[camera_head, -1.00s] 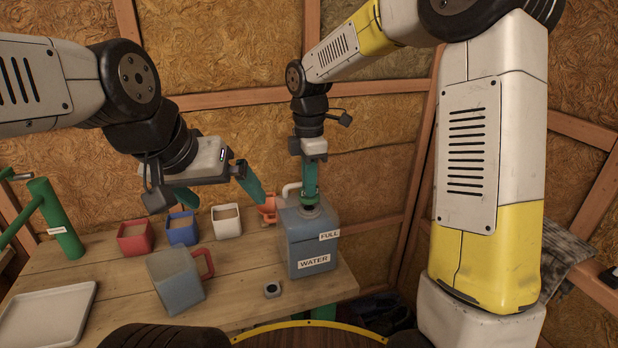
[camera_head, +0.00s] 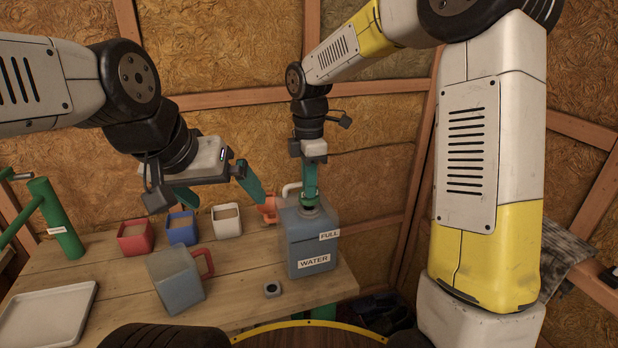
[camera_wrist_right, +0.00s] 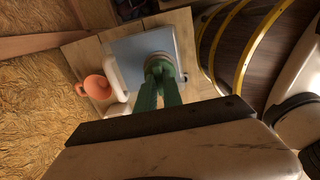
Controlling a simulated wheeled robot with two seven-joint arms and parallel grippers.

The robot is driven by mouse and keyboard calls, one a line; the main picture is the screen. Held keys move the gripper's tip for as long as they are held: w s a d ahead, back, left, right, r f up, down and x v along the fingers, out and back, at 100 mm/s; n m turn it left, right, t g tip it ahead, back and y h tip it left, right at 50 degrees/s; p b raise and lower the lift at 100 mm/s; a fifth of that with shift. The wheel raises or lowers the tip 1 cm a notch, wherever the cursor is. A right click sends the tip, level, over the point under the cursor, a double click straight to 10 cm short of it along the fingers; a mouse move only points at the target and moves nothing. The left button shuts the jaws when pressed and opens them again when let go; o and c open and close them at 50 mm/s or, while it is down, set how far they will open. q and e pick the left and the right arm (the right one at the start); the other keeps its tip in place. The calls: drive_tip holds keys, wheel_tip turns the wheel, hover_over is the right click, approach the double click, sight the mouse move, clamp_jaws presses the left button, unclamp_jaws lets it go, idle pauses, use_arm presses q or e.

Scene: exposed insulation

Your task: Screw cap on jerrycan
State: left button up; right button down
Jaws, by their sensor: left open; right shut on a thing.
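A blue-grey jerrycan (camera_head: 296,245) labelled WATER and FULL stands upright on the table, near its right end. My right gripper (camera_head: 309,198) points straight down at the can's top opening. The right wrist view shows the green fingers around the cap (camera_wrist_right: 160,64) over the jerrycan's top (camera_wrist_right: 138,48). My left gripper (camera_head: 221,198) is open and empty, above the cups, left of the can.
A red cup (camera_head: 135,237), a blue cup (camera_head: 182,229) and a white cup (camera_head: 227,221) stand at the back. An orange funnel (camera_head: 267,208) is beside the can. A grey jug (camera_head: 176,279), a small dark object (camera_head: 272,290) and a tray (camera_head: 48,313) are in front.

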drive_tip(key=shift+f, duration=1)
drive_tip(key=c, duration=1.4)
unclamp_jaws()
wheel_tip(320, 180, up, 8)
drive_tip(key=shift+f, duration=0.15)
